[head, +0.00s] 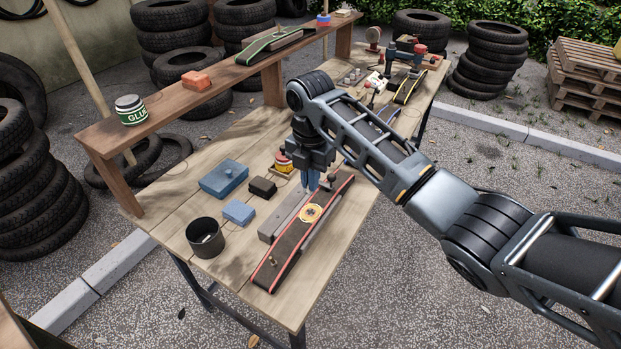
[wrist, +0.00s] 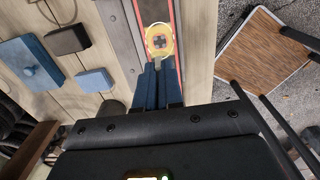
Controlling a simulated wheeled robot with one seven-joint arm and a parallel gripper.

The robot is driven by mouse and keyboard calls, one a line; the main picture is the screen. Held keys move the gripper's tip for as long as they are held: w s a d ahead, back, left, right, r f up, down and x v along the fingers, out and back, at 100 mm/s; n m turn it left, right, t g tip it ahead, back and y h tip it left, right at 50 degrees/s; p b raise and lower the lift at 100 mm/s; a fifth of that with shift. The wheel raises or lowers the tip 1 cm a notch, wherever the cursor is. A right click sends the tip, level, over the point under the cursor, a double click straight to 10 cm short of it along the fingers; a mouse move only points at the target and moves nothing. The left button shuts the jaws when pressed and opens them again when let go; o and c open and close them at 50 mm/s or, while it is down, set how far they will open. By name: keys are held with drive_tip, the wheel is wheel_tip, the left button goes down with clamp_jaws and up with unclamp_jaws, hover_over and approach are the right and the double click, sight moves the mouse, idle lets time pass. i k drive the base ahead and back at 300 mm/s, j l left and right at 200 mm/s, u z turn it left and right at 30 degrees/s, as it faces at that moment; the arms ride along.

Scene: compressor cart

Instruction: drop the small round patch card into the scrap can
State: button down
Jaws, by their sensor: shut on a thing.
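The small round patch card (head: 311,214) is yellow with a dark mark at its centre. It shows over a dark strip with red edges (head: 285,258); it also appears in the wrist view (wrist: 160,40). My gripper (head: 311,186) points down, its blue fingers shut on the near edge of the card. In the wrist view the fingertips (wrist: 158,66) meet the card's lower rim. I cannot tell whether the card still touches the strip. The scrap can (head: 205,238) is black, open-topped and upright at the table's left front, with something pale inside.
A grey bar (head: 283,222) lies beside the strip. A raised shelf (head: 160,112) carries a glue tin (head: 130,110) behind the table.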

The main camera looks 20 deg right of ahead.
sight(211, 250)
drive_tip(key=i+j, duration=0.1)
drive_tip(key=j, duration=1.15)
drive_tip(key=i+j+u, duration=0.1)
drive_tip(key=j, duration=0.55)
